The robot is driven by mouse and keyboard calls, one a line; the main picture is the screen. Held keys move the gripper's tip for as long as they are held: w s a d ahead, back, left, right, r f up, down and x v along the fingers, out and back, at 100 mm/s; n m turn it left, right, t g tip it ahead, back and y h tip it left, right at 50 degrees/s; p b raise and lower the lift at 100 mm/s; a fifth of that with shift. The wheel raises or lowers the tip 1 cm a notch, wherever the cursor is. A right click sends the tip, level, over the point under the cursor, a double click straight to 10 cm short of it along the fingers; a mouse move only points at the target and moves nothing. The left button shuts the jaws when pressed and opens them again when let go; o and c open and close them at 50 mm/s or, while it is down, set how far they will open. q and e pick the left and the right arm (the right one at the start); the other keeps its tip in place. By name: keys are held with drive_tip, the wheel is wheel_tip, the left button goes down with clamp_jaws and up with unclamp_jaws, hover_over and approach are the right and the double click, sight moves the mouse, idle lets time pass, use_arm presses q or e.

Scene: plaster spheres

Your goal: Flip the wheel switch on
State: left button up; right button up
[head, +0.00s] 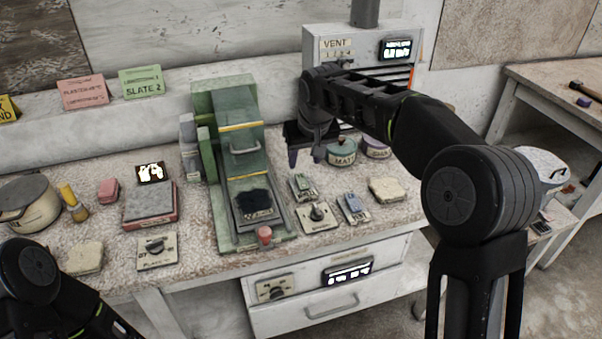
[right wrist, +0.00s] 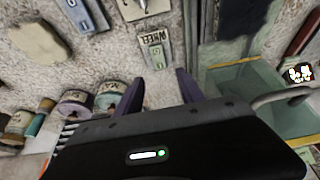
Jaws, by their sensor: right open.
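The wheel switch (head: 302,187) is a small plate with a green part, on the bench just right of the green machine. Its label reads WHEEL in the right wrist view (right wrist: 155,47). Which way the switch is set is too small to tell. My right gripper (head: 318,157) is behind the switch and above the bench, partly hidden by its own arm. In the right wrist view (right wrist: 160,90) its two purple fingers are apart with nothing between them, and the switch lies beyond their tips. My left arm shows at the lower left, but its gripper is out of frame.
The green machine (head: 235,150) stands left of the switch. A dial plate (head: 319,216), a blue switch (head: 353,208) and a pale block (head: 388,189) lie in front and right. Lidded jars (head: 342,152) stand close beside my right gripper. A vent box (head: 340,45) is behind.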

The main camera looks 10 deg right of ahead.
sight(301, 176)
drive_tip(key=shift+x, duration=3.9)
drive_tip(key=shift+c, duration=0.4)
clamp_jaws()
